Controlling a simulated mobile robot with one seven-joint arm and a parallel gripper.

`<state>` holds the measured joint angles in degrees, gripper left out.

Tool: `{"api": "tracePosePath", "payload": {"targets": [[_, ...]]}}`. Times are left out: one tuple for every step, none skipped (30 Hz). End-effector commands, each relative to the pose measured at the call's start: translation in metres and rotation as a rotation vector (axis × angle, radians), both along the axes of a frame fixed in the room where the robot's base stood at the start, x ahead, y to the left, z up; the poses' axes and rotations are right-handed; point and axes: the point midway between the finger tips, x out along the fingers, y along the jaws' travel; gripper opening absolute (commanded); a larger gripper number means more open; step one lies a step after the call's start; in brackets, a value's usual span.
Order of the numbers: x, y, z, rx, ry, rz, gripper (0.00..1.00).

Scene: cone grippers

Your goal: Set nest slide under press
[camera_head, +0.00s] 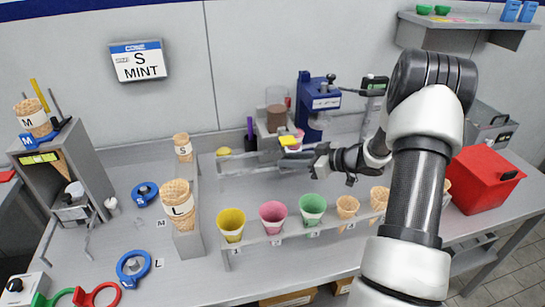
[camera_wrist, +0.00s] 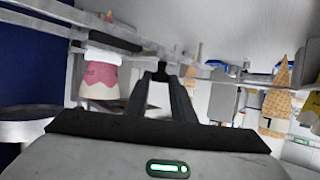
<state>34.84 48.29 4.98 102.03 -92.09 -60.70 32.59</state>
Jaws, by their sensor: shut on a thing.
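The blue press (camera_head: 318,105) stands at the back of the bench in the head view. The nest slide (camera_head: 247,168) seems to be the pale metal rail assembly left of and in front of it. My gripper (camera_head: 288,160) is at its right part. In the wrist view my gripper (camera_wrist: 163,82) is shut on a small dark piece, which looks like the slide's handle. A pink-and-cream cup with a white top (camera_wrist: 101,78) sits beside the fingers. In the head view my gripper and arm partly hide the slide, so I cannot tell its exact place under the press.
A front rack holds yellow (camera_head: 231,224), pink (camera_head: 273,216) and green (camera_head: 312,208) cups and several waffle cones. A red bin (camera_head: 483,178) is right. A sign reads S MINT (camera_head: 139,63). The left-front bench has some bare room.

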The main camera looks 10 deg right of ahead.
Motion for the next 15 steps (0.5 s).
{"api": "tracePosePath", "payload": {"targets": [[0.0,-0.015,0.003,0.0,0.001,-0.004,0.0],[0.0,-0.022,0.003,-0.002,0.001,-0.003,0.0],[0.0,-0.032,0.002,-0.001,0.001,-0.003,0.0],[0.0,-0.04,0.002,-0.001,0.001,-0.003,0.0],[0.0,-0.046,0.001,-0.002,0.001,-0.003,0.0],[0.0,-0.054,0.001,-0.001,0.0,-0.002,0.0],[0.0,-0.06,0.001,-0.001,0.0,-0.002,0.0],[0.0,-0.065,0.001,-0.001,0.0,-0.002,0.0],[0.0,-0.071,0.0,0.0,0.001,-0.001,0.0],[0.0,-0.075,0.0,-0.001,0.0,-0.001,0.0],[0.0,-0.079,0.0,-0.001,0.0,-0.001,0.0],[0.0,-0.084,0.0,-0.002,0.0,-0.001,0.0],[0.0,-0.086,0.0,0.0,0.0,-0.001,0.0],[0.0,-0.088,0.0,0.0,0.0,-0.001,0.0],[0.0,-0.091,0.0,0.0,0.0,-0.001,0.0]]}}
